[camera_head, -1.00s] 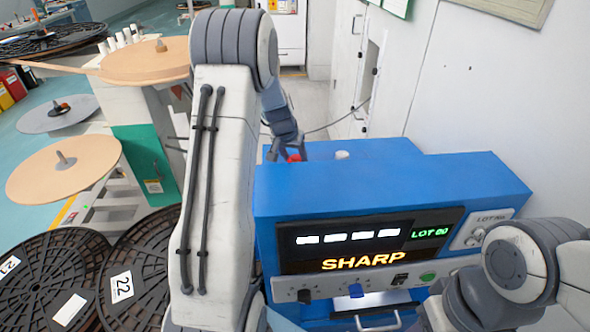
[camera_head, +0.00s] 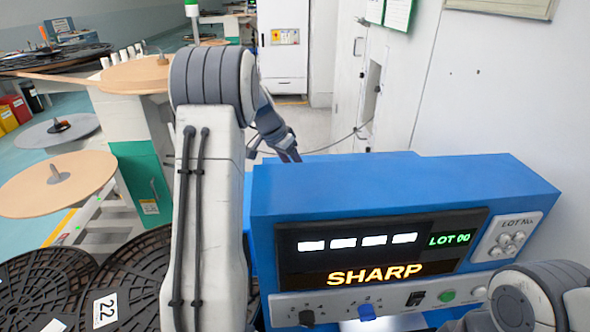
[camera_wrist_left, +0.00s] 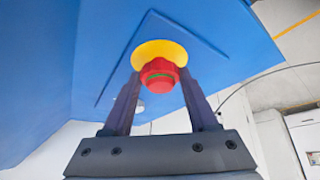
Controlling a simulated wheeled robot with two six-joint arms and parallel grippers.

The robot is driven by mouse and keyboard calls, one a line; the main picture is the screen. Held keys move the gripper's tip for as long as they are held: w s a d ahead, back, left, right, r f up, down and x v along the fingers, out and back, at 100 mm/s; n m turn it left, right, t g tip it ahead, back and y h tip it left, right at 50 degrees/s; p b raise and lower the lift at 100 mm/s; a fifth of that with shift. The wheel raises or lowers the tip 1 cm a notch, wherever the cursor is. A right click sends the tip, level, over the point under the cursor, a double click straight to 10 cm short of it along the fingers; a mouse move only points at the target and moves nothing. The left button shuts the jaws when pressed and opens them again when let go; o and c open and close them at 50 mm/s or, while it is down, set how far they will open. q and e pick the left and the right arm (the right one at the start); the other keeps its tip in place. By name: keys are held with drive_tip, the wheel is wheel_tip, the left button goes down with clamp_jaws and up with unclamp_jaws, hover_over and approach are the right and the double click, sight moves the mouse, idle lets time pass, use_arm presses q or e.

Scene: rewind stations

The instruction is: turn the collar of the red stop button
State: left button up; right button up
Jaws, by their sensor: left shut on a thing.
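The fingertips partly hide behind the button's edges. In the head view, my left gripper (camera_head: 290,154) is behind the blue cabinet (camera_head: 350,187), and the button is hidden there. My right arm is at the lower right; its gripper is out of view.
Black reels (camera_head: 45,285) lie at the lower left. Tan discs (camera_head: 55,182) stand further back. A white wall (camera_head: 500,100) bounds the right.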

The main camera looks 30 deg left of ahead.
idle(0.4)
use_arm(q)
drive_tip(key=o, duration=1.4)
drive_tip(key=shift+c, duration=0.2)
drive_tip(key=shift+r, duration=0.1)
drive_tip(key=v, duration=1)
drive_tip(key=shift+s+r, duration=0.15)
drive_tip(key=shift+a, duration=0.15)
